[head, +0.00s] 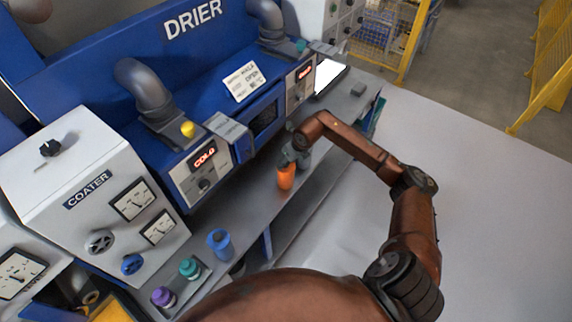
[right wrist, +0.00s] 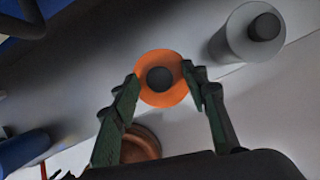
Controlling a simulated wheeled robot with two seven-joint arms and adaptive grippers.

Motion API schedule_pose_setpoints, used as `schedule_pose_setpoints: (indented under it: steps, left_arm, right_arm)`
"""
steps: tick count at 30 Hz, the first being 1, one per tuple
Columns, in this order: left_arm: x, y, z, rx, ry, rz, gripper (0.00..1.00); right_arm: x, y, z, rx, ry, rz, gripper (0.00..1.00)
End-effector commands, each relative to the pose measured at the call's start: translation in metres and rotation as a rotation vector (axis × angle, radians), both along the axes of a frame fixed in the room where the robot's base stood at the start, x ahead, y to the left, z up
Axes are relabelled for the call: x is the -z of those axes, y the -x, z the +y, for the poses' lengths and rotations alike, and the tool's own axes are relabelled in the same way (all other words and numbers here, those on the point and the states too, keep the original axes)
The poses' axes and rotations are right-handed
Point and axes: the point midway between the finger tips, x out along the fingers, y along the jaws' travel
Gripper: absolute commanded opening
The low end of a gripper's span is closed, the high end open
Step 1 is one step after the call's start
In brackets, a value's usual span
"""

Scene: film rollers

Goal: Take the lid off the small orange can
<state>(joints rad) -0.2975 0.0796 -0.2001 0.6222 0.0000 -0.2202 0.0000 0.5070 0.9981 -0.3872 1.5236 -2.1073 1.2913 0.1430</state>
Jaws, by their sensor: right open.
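The small orange can (head: 286,179) stands on the grey ledge in front of the drier. In the right wrist view the orange can (right wrist: 148,93) is seen from above, with a dark round piece (right wrist: 161,79) at the middle of its top. My right gripper (head: 292,157) is over the can in the head view, partly hiding its top. In the right wrist view my right gripper (right wrist: 160,80) is open, with one finger on each side of the can's top. Whether the fingers touch it I cannot tell. My left gripper is not in view.
A grey cylinder with a dark top (right wrist: 250,32) stands near the orange can. A blue can (head: 220,245), a teal can (head: 190,268) and a purple can (head: 163,297) stand along the ledge to the left. The blue drier (head: 235,60) rises behind. The white surface at right is clear.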

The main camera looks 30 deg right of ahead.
Motion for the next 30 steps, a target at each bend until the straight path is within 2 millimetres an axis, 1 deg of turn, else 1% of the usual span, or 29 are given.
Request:
schedule_pose_setpoints:
  steps: [1, 3, 6, 16, 23, 30]
  left_arm:
    - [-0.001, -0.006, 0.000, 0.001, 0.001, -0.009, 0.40]
    - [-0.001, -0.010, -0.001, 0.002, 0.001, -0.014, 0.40]
    - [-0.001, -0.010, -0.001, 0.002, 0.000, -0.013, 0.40]
    - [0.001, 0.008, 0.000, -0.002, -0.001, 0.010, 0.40]
    - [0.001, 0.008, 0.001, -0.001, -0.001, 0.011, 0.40]
    - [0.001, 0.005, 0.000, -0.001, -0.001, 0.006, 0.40]
  right_arm:
    - [0.001, 0.000, 0.000, 0.000, 0.000, 0.000, 0.41]
    - [0.001, 0.000, 0.000, 0.000, 0.000, 0.000, 0.41]
    - [0.001, 0.000, 0.000, 0.000, 0.000, 0.000, 0.40]
    - [0.000, 0.000, 0.000, 0.000, 0.000, 0.000, 0.17]
    - [0.000, 0.000, 0.000, 0.000, 0.000, 0.000, 0.01]
    - [0.000, 0.000, 0.000, 0.000, 0.000, -0.001, 0.00]
